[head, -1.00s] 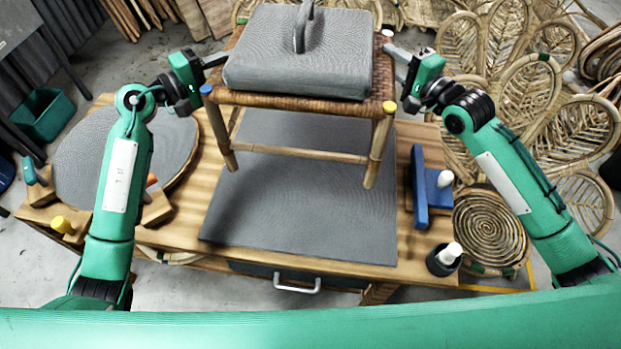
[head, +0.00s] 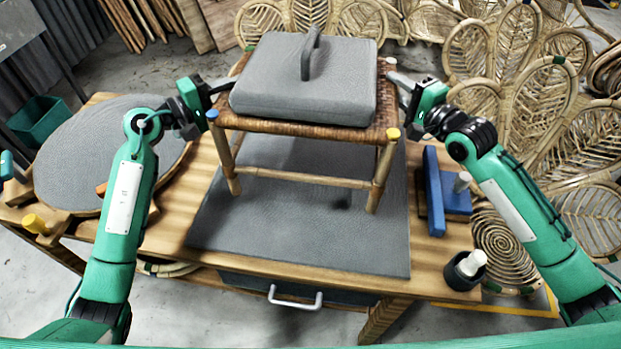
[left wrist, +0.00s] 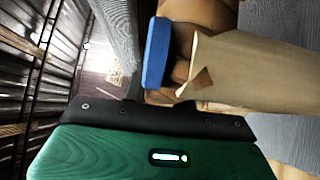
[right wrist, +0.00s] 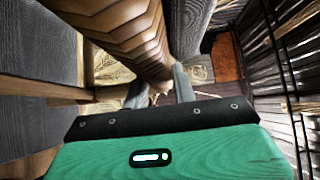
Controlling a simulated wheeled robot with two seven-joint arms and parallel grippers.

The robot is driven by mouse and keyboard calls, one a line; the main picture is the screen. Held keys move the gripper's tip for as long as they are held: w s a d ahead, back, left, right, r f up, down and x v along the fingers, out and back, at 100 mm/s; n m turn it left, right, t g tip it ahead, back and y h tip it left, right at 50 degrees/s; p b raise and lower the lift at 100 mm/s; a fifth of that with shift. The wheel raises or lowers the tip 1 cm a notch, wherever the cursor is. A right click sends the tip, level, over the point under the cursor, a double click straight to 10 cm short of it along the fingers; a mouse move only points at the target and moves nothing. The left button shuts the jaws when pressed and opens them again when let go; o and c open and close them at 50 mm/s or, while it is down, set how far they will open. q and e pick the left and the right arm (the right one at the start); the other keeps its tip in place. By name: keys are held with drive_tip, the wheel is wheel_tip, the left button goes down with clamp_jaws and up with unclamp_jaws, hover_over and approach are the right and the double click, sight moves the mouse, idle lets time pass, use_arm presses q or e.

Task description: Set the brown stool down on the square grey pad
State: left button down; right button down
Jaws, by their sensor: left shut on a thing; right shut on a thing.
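The brown stool (head: 310,180) has a woven seat, light wooden legs and a blue and a yellow cap on its front corners. It is upright between my grippers, over the square grey pad (head: 300,248). Its front leg ends lie over the pad in the picture; a dark shadow spot sits apart from the right one, and I cannot tell whether they touch. My left gripper (head: 224,88) is shut on the seat's left side. My right gripper (head: 402,82) is shut on its right side. The blue cap shows close in the left wrist view (left wrist: 157,52). The rear legs are mostly hidden.
A grey cushion block with a handle (head: 300,88) rests on the seat. A blue tool (head: 435,190) and a dark cup with a white bottle (head: 466,268) stand right of the pad. A round grey disc (head: 85,155) lies left. The pad's front is clear.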

sight(241, 135)
use_arm(q)
drive_tip(key=shift+a+r, duration=0.1)
drive_tip(key=shift+r, duration=0.05)
use_arm(e)
drive_tip(key=shift+r, duration=0.15)
use_arm(q)
drive_tip(key=shift+f, duration=0.25)
use_arm(e)
drive_tip(key=shift+f, duration=0.2)
